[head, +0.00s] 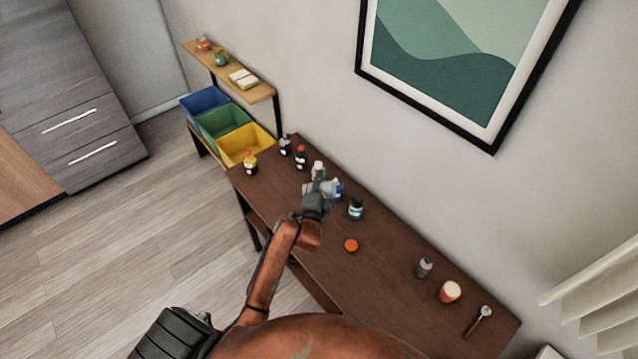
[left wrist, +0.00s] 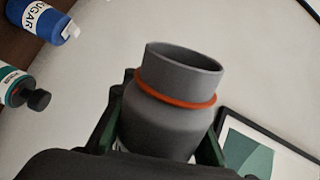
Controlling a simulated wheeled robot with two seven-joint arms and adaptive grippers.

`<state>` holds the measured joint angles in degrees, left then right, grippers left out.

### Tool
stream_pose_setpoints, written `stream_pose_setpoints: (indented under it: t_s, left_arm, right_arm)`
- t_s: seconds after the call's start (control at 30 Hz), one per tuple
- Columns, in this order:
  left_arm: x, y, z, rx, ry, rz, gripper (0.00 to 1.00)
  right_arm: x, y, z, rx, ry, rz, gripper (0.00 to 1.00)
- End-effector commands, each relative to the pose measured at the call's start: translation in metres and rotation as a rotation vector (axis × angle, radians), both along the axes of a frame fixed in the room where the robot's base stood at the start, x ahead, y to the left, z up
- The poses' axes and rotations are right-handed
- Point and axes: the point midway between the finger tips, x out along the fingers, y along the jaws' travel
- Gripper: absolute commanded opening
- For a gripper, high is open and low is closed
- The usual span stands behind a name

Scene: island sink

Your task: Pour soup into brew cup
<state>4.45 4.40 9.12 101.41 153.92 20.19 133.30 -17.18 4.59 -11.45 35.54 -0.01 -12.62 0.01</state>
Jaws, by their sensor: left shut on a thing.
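My left gripper (head: 320,188) is shut on a grey open-topped container (left wrist: 172,118) with an orange ring below its rim. In the left wrist view its two fingers stand either side of the container, which looks lidless. Its contents are hidden. In the head view the gripper is above the far part of the brown table (head: 385,262), and the container is hard to make out there. No thing is clearly recognizable as the brew cup. A whitish item (head: 318,168) stands just beyond the gripper. My right gripper is not in view.
An orange disc (head: 351,245) lies on the table. A dark green bottle (head: 356,208) and a blue sugar container (left wrist: 42,20) are close to the gripper. A grey container (head: 424,267), a red-and-white container (head: 449,291) and a scoop (head: 479,320) are at the right.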

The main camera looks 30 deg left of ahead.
Motion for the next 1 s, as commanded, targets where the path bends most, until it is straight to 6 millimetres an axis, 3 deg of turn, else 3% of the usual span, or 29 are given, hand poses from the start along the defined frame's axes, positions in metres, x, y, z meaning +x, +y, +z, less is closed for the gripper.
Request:
stream_pose_setpoints:
  t_s: [0.03,0.2,0.5,0.67,0.8,1.0]
  left_arm:
    - [0.004,0.0,0.011,0.062,0.012,-0.027,0.0]
    - [0.01,-0.009,0.029,0.292,0.07,-0.11,0.0]
    - [0.011,-0.02,0.042,0.879,0.152,-0.249,0.0]
    - [0.004,-0.021,0.039,1.319,0.162,-0.315,0.0]
    - [-0.012,-0.011,0.026,1.684,0.132,-0.352,0.0]
    - [-0.026,0.003,0.015,1.833,0.097,-0.36,0.0]
  right_arm:
    - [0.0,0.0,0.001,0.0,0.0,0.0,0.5]
    - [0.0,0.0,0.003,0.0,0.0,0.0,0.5]
    - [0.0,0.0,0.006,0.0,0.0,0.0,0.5]
    - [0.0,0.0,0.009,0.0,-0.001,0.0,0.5]
    - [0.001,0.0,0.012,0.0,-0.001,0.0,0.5]
    - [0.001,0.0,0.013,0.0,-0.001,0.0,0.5]
